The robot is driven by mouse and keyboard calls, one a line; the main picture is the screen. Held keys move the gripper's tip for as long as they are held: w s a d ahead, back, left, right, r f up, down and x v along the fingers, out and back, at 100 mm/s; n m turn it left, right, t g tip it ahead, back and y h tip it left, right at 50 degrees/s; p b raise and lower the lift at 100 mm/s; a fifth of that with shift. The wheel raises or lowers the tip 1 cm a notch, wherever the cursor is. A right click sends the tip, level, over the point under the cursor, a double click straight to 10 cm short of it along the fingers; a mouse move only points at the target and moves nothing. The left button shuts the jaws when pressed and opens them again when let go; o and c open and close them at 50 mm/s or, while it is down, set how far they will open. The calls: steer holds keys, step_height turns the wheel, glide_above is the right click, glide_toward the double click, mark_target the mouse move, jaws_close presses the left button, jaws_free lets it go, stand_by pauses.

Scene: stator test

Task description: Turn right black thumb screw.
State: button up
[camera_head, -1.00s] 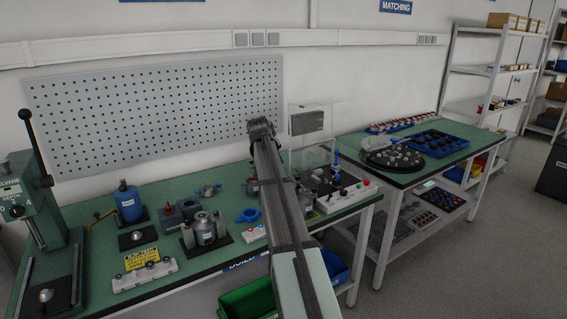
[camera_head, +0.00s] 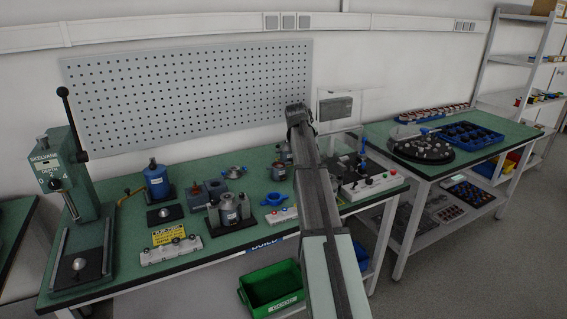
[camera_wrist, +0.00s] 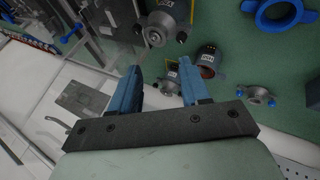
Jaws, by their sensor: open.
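In the wrist view a grey round housing (camera_wrist: 160,22) stands on the green bench top, above the gap between my fingers. A black thumb screw (camera_wrist: 181,37) shows on the right side of its rim and another black thumb screw (camera_wrist: 138,29) on the left. My gripper (camera_wrist: 163,83) is open, with two blue fingers and nothing between them. The fingertips point toward the housing and appear apart from both screws.
A copper-wound part (camera_wrist: 207,58) and a flange with blue knobs (camera_wrist: 256,91) lie right of the fingers. A blue ring (camera_wrist: 276,11) is at the upper right. A clear panel (camera_wrist: 55,75) stands at left. The head view shows a control box (camera_head: 372,186) right of my arm.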

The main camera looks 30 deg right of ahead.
steer(key=w+a+r+n+t, duration=0.1)
steer(key=w+a+r, duration=0.15)
steer(key=a, duration=0.35)
steer(key=w+a+r+n, duration=0.1)
steer(key=w+a, duration=0.2)
steer(key=a, duration=0.4)
steer(key=n+g+y, duration=0.5)
steer(key=n, duration=1)
glide_above(241, 193)
step_height(241, 193, down, 14)
steer(key=shift+s+r, duration=0.1)
steer(key=shift+s, duration=0.05)
jaws_close()
